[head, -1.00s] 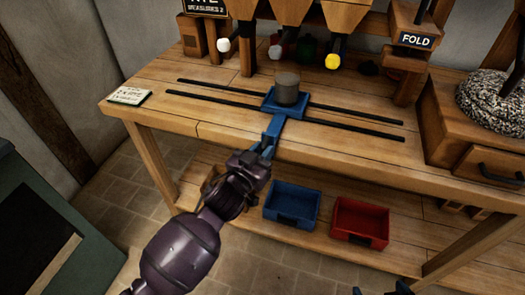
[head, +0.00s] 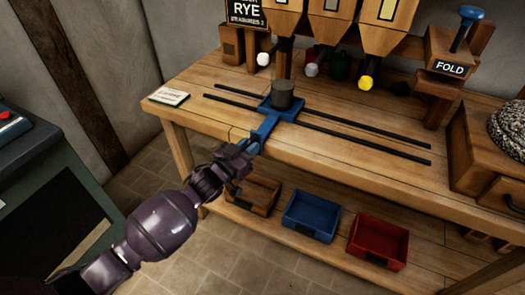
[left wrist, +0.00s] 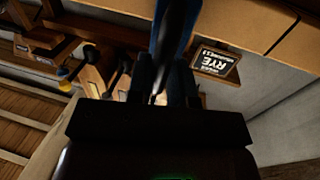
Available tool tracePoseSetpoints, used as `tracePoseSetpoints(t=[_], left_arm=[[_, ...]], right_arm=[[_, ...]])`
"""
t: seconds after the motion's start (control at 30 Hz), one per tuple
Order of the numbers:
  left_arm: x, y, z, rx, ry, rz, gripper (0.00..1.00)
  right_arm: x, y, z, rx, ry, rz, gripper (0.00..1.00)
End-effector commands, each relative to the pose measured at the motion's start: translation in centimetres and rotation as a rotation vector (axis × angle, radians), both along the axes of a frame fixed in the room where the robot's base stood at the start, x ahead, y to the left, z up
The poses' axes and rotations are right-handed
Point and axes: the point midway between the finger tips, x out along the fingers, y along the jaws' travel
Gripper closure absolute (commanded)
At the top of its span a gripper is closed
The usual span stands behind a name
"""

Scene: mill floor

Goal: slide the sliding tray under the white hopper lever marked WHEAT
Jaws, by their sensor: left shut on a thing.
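The blue sliding tray (head: 268,104) sits across two black rails on the bench and carries a dark grey cup (head: 283,95). Its blue handle (head: 266,127) reaches toward the bench's front edge. My left gripper (head: 250,147) is shut on the handle; the blue handle also shows between the fingers in the left wrist view (left wrist: 176,30). The white lever knob (head: 263,59) hangs behind and slightly left of the cup. A grey knob (head: 312,70) and a yellow knob (head: 366,83) hang farther right. I cannot read WHEAT on any hopper. My right gripper is out of view.
The rails (head: 370,144) are clear to the tray's right and for a short stretch left. A RYE sign (head: 246,13) stands behind. A FOLD box (head: 450,67) stands at the right. A blue bin (head: 311,216) and red bin (head: 378,241) sit on the lower shelf.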

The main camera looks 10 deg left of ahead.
Motion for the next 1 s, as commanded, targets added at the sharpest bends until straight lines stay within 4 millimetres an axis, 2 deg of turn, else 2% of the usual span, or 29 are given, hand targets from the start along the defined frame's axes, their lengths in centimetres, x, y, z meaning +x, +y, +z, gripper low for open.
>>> tracePoseSetpoints(t=[0.27,0.3,0.4,0.77,1.0], left_arm=[[-0.1,-0.1,0.0,0.001,-0.002,-0.003,1.00],[-0.1,-0.1,0.0,0.001,-0.002,-0.003,0.77],[-0.1,-0.1,0.0,0.000,-0.001,-0.003,0.61],[-0.3,0.2,0.0,0.000,0.000,-0.001,0.60],[-3.1,1.8,0.0,-0.001,0.000,-0.001,0.60]], right_arm=[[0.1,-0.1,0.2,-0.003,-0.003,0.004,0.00],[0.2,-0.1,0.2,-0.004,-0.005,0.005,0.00],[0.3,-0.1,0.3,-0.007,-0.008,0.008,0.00],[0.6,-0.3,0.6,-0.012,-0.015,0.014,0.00],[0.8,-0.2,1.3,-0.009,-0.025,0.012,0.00]])
